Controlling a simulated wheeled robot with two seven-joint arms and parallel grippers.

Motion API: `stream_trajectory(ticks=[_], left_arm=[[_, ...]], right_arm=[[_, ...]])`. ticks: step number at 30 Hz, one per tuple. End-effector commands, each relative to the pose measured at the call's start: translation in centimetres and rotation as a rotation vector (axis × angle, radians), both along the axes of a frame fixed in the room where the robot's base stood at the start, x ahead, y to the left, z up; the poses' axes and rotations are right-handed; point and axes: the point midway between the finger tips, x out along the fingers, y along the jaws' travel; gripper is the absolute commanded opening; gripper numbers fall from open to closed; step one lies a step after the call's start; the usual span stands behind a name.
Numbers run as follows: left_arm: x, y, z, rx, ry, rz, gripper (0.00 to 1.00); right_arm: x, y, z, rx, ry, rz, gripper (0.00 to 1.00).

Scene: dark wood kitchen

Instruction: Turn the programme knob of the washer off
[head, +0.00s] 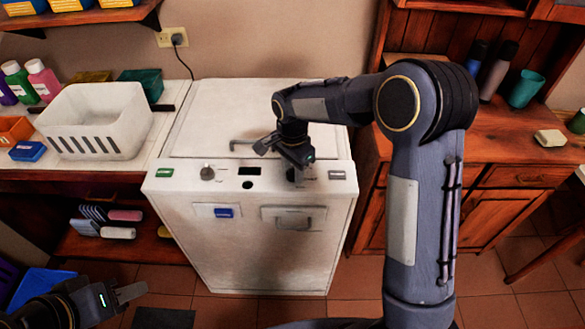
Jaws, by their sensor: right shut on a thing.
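The white washer (262,235) stands in the middle of the head view, with its control panel along the top front edge. My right gripper (297,172) reaches down onto the right part of this panel and is shut on the programme knob, which its fingers mostly hide. How the knob is turned cannot be seen. Another dark round knob (207,173) sits free on the left part of the panel. My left gripper (130,292) is low at the left, away from the washer; whether its fingers are apart is unclear.
The panel also has a green button (165,173), a dark display (249,171) and a grey button (338,175). A white basket (97,122) stands on the left counter beside bottles. A wooden cabinet (475,205) is at the right. The washer's lid is clear.

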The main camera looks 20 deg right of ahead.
Motion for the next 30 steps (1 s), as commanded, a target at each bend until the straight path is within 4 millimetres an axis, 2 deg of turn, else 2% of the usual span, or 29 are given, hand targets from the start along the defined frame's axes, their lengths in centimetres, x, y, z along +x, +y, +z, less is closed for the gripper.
stream_trajectory(ticks=[30], left_arm=[[0.00,0.00,-0.67,0.000,0.000,0.000,0.36]], right_arm=[[-0.08,-0.21,0.05,0.001,-0.001,0.940,0.11]])
